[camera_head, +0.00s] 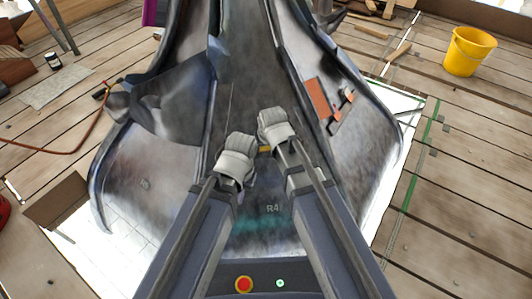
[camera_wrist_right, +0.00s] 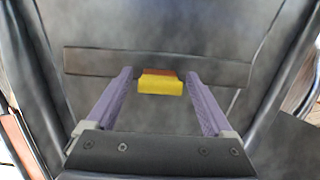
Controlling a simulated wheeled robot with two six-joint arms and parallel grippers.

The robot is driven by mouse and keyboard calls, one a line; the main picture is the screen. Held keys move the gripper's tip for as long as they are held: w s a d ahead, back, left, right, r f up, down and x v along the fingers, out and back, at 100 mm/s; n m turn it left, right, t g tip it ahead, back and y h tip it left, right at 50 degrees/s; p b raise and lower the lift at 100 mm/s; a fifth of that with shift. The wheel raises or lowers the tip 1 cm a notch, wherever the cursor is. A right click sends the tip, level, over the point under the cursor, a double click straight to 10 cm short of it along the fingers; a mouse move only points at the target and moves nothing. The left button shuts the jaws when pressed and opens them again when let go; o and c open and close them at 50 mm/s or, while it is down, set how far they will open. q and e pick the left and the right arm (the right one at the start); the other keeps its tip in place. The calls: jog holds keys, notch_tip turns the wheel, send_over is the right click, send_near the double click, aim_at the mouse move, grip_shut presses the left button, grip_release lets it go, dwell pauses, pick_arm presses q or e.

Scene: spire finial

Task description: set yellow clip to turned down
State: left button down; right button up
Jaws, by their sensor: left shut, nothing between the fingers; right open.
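The yellow clip (camera_wrist_right: 161,85) shows in the right wrist view as a small yellow block with a brownish upper edge, on a dark grey strip (camera_wrist_right: 105,62). In the head view the clip (camera_head: 265,149) is a small yellow patch between my two wrists, partly hidden. I cannot tell which way it is turned. My right gripper (camera_wrist_right: 159,74) is open, its purple fingers on either side of the clip with a gap at each side. My left gripper (camera_head: 239,146) is shut and empty, just left of the clip in the head view.
The clip's strip is on a large grey curved metal piece (camera_head: 170,172). An orange-brown plate (camera_head: 317,98) lies on its right side. A yellow bucket (camera_head: 469,51) stands on the plank floor at right. A reddish hose (camera_head: 92,130) lies at left.

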jog(key=c, duration=1.4)
